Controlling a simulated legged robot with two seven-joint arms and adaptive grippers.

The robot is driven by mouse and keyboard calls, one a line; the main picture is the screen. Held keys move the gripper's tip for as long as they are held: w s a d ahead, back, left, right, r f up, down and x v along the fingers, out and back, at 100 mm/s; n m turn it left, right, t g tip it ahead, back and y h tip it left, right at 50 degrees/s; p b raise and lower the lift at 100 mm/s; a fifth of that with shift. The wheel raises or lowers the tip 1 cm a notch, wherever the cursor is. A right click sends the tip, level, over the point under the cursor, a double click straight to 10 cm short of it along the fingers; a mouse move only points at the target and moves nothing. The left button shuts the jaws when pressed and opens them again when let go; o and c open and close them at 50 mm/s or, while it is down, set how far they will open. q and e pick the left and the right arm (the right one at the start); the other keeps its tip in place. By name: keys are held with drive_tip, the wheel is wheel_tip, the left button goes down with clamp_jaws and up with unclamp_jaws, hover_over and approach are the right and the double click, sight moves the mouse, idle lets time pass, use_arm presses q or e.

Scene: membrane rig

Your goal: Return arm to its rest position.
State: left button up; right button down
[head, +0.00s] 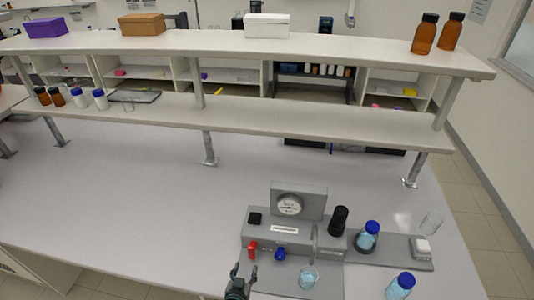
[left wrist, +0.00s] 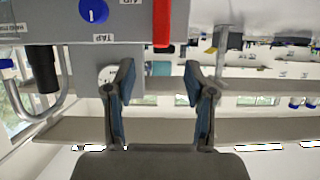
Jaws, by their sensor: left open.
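My left gripper (head: 244,271) is at the bottom of the head view, just left of the rig's front edge. Its two fingers are spread and nothing is between them; in the left wrist view (left wrist: 158,84) they point toward the rig. The grey membrane rig (head: 262,231) stands on the bench with a round gauge (head: 289,205). A red handle (head: 252,249) and a blue knob (head: 280,253) are on its front. In the left wrist view the red handle (left wrist: 162,22) and blue knob (left wrist: 93,11) appear apart from the fingers. My right gripper is not in view.
A beaker (head: 309,277) with pale liquid stands before the rig. A two-level shelf (head: 300,117) spans the back. The bench's left side (head: 110,210) is clear.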

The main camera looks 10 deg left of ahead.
use_arm(q)
drive_tip(key=s+a+f+g, duration=0.2)
drive_tip(key=s+a+g, duration=0.1)
drive_tip(key=s, duration=0.4)
drive_tip(key=s+a+f+m+g, duration=0.15)
drive_tip(key=s+g, duration=0.25)
drive_tip(key=s, duration=0.4)
drive_tip(key=s+a+f+g, duration=0.3)
drive_tip(key=s, duration=0.4)
wheel_tip(320, 180, down, 30)
drive_tip(key=s+g+b, duration=0.1)
drive_tip(key=s+b, duration=0.1)
drive_tip(key=b, duration=0.3)
drive_tip(key=s+a+f+b, duration=0.1)
drive_tip(key=s+f+b, duration=0.1)
drive_tip(key=s+f, duration=0.6)
drive_tip(key=s+a+f+g+b, duration=0.1)
drive_tip(key=s+a+f+b, duration=0.1)
drive_tip(key=s+f, duration=0.7)
wheel_tip(320, 180, down, 4)
drive_tip(key=shift+s+f, duration=0.25)
drive_tip(key=shift+a, duration=0.1)
